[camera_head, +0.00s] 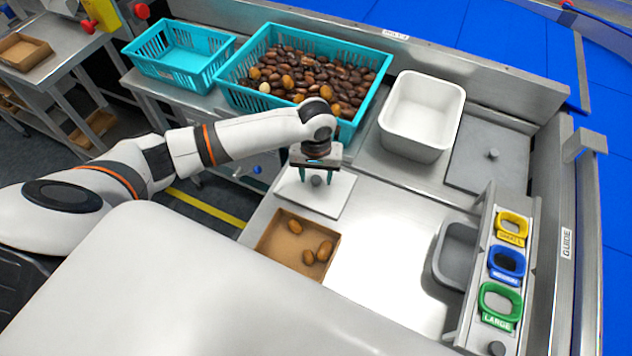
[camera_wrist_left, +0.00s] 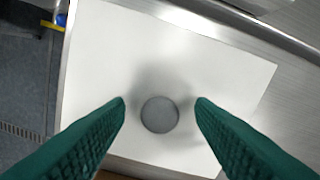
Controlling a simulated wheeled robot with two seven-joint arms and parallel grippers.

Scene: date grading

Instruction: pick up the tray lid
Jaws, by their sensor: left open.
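The white tray lid (camera_head: 334,199) lies flat on the steel table, with a round grey knob (camera_head: 316,181) at its middle. In the left wrist view the lid (camera_wrist_left: 105,60) fills most of the picture, and its knob (camera_wrist_left: 159,115) sits between the fingertips. My left gripper (camera_head: 315,172) is right above the lid, pointing down. Its green fingers (camera_wrist_left: 160,108) are open, one on each side of the knob, with a gap on both sides. I cannot tell how far the tips are above the lid. My right gripper is not in view.
A cardboard tray (camera_head: 268,240) with a few dates lies just in front of the lid. Behind are a teal crate of dates (camera_head: 375,97), an empty teal crate (camera_head: 150,64) and a white bin (camera_head: 408,150). Grading rings (camera_head: 500,300) stand at right. The table middle is clear.

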